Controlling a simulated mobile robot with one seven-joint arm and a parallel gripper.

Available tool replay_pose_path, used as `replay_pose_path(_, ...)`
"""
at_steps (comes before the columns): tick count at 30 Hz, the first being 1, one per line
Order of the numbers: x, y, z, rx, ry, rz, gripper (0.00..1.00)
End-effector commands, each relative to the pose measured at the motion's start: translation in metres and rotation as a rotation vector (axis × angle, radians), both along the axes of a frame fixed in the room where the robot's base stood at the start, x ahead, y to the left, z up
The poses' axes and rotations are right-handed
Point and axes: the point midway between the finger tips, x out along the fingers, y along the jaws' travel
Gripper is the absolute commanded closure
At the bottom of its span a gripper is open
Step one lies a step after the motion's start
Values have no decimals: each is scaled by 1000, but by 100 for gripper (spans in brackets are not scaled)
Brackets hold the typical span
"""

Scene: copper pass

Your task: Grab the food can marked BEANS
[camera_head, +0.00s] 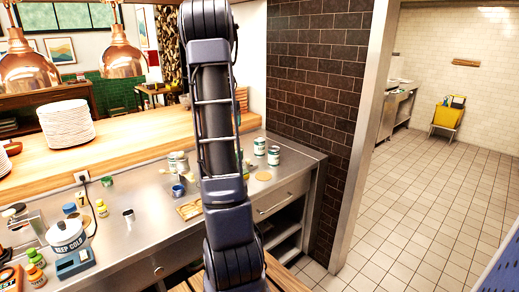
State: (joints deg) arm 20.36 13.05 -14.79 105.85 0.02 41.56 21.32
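Two cans with pale and dark green labels, a left one (259,146) and a right one (273,155), stand upright side by side on the steel counter (150,205), right of my arm. Their lettering is too small to read, so I cannot tell whether either is marked BEANS. A wider pale container (178,162) stands left of my arm, partly hidden by it. My arm rises through the middle of the view and covers part of the counter. My gripper does not show.
A wooden board (189,210) and a round tan disc (264,176) lie on the counter. A dark brick wall (315,80) rises behind. The tiled floor at right is mostly clear.

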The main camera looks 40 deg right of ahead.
Motion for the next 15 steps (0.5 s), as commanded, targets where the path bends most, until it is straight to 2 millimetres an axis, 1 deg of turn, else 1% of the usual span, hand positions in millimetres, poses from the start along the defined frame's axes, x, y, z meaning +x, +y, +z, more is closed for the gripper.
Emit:
replay_pose_path(1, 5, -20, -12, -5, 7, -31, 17)
replay_pose_path(3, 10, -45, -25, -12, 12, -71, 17)
replay_pose_path(5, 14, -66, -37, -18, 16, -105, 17)
replay_pose_path(9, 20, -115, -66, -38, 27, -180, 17)
replay_pose_path(12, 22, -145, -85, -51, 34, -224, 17)
replay_pose_path(15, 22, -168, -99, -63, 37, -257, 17)
